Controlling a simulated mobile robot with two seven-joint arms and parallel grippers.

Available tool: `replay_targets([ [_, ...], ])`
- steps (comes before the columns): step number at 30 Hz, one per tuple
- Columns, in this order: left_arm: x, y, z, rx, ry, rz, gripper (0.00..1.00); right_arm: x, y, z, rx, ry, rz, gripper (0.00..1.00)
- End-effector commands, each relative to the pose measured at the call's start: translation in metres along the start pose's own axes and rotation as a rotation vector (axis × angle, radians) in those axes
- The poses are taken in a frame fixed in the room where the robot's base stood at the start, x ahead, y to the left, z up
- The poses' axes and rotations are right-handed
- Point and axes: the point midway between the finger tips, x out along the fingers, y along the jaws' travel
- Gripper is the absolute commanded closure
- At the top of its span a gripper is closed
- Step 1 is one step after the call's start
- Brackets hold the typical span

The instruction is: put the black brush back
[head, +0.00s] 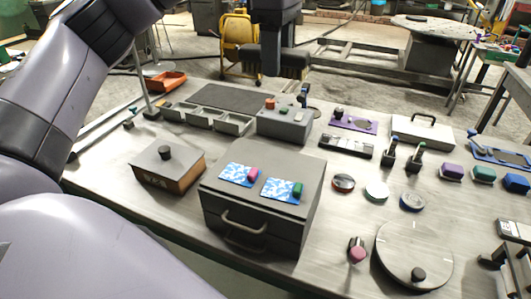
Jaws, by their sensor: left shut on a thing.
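My left gripper (271,66) hangs at the top middle, above the far part of the table. It is shut on a wide dark thing, which I take to be the black brush (292,62). Its lower edge looks bristly, and it shows against the floor behind the table. The fingers and the dark thing are hard to tell apart. My right gripper does not show.
The workbench (130,210) carries a drawer box (270,222) with two patterned cards, a lidded box (168,166), a grey control box (284,122) and a round disc (414,252). Open trays (232,123) stand behind. Several coloured blocks (484,175) line the right.

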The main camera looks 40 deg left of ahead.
Motion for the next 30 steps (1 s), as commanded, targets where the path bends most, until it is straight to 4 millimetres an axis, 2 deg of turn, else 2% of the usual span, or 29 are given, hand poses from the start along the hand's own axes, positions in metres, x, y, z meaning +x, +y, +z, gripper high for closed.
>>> replay_targets([
  [6, 0.051, -0.001, -0.001, 0.000, 0.000, -0.006, 0.89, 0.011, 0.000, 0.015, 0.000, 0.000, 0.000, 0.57],
  [18, 0.132, -0.001, -0.001, 0.000, 0.000, -0.005, 0.89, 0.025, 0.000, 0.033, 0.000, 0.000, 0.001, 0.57],
  [21, 0.145, -0.001, -0.001, -0.001, 0.000, -0.004, 0.89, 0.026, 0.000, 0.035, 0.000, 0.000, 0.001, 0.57],
  [30, 0.166, -0.001, -0.001, -0.001, 0.001, -0.003, 0.89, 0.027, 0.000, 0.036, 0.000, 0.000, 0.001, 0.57],
])
